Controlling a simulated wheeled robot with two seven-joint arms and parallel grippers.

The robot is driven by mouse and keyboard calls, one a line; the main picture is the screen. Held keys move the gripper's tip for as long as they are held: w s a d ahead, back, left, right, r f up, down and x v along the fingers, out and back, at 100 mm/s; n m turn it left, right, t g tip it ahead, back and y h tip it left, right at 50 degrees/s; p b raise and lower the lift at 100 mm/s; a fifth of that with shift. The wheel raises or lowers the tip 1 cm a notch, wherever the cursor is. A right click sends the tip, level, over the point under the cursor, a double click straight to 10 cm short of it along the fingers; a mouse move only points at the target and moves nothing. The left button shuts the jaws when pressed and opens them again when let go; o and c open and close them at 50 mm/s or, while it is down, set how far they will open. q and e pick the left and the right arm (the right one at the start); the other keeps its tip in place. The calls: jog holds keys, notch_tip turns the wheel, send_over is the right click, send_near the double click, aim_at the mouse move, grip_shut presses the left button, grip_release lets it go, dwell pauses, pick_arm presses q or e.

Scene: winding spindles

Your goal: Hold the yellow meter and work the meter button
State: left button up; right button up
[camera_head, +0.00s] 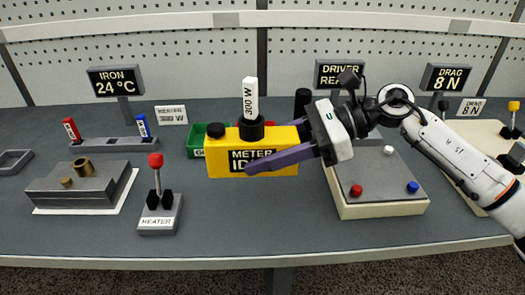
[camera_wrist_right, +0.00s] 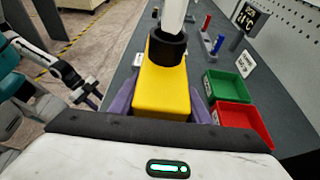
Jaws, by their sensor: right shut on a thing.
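The yellow meter (camera_head: 222,163) is in the middle of the head view, with a dark screen reading METER and a second line partly covered by a purple finger. A black round knob (camera_head: 215,130) sits on its top left. A white rod marked 300 W (camera_head: 250,95) stands in a black socket (camera_head: 251,130) on top. My right gripper (camera_head: 262,150) is shut on the meter from the right, one finger across its front. The meter also fills the middle of the right wrist view (camera_wrist_right: 162,92). My left gripper (camera_wrist_right: 88,96) shows small and dark at the left there; its jaws are unclear.
Green (camera_wrist_right: 226,86) and red (camera_wrist_right: 245,124) bins stand behind the meter. A heater lever (camera_head: 157,190), a grey block (camera_head: 80,185) and a rack with red and blue handles (camera_head: 100,145) stand to the left. A panel with red and blue buttons (camera_head: 385,207) is at right.

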aim_at(262, 201)
notch_tip(262, 201, down, 2)
jog(key=shift+f+b, duration=0.25)
jog(key=shift+b, duration=0.65)
jog(key=shift+f+b, duration=0.55)
jog(key=shift+f, duration=0.05)
jog(key=shift+f+b, duration=0.3)
jog(key=shift+f, duration=0.1)
notch_tip(262, 201, down, 3)
jog(key=b, duration=0.2)
jog(key=shift+f+b, duration=0.1)
jog(key=shift+b, duration=0.3)
jog(key=shift+f, duration=0.25)
jog(key=shift+f+b, duration=0.6)
jog(key=shift+b, duration=0.2)
